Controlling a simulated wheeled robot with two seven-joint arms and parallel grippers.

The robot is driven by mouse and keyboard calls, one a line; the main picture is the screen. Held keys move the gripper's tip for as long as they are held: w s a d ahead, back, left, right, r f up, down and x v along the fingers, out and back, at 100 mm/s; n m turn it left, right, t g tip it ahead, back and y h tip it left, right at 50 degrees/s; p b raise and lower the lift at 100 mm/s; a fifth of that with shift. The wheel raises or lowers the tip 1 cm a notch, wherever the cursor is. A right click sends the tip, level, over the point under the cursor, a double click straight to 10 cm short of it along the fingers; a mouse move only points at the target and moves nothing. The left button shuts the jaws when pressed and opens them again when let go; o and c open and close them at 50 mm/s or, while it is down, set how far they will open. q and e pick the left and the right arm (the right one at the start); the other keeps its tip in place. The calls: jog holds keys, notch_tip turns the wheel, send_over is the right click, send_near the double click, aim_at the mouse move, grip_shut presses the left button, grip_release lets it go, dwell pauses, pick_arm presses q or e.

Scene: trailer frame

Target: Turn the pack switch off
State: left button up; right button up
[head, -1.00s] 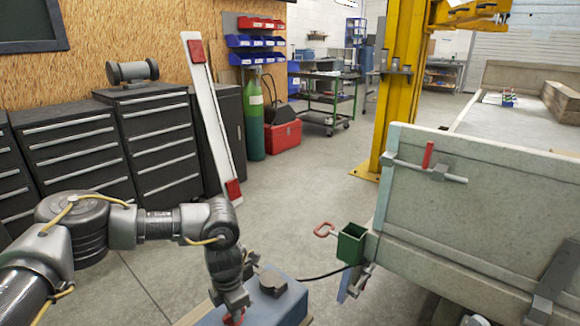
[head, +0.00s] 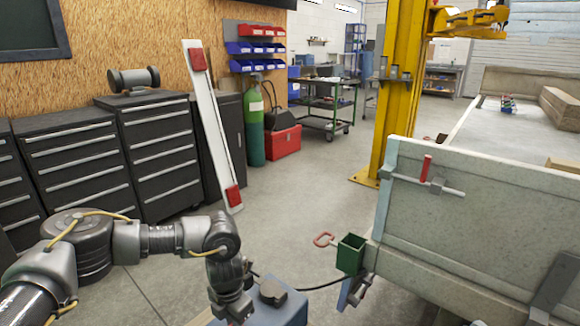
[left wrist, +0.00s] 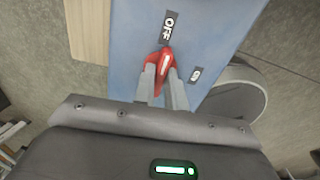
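The pack is a blue box (head: 290,312) at the bottom of the head view; its blue face (left wrist: 220,28) fills the middle of the left wrist view. On it is a red switch (left wrist: 166,62) with a white stripe that points up toward the OFF label (left wrist: 170,24). A second, smaller label (left wrist: 195,75) lies to the right of the switch. My left gripper (left wrist: 162,88) has its two fingers close on either side of the red handle, shut on it. In the head view the left gripper (head: 236,310) hides the switch. My right gripper is not in view.
A dark round knob (head: 272,291) sits on the box, with a black cable running right. The trailer panel (head: 470,215) stands at right. Open floor lies behind.

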pick_arm(q)
jog(key=o, duration=0.5)
jog(key=shift+o, duration=0.2)
jog(key=shift+r+p, duration=2.3)
jog(key=shift+r, duration=0.75)
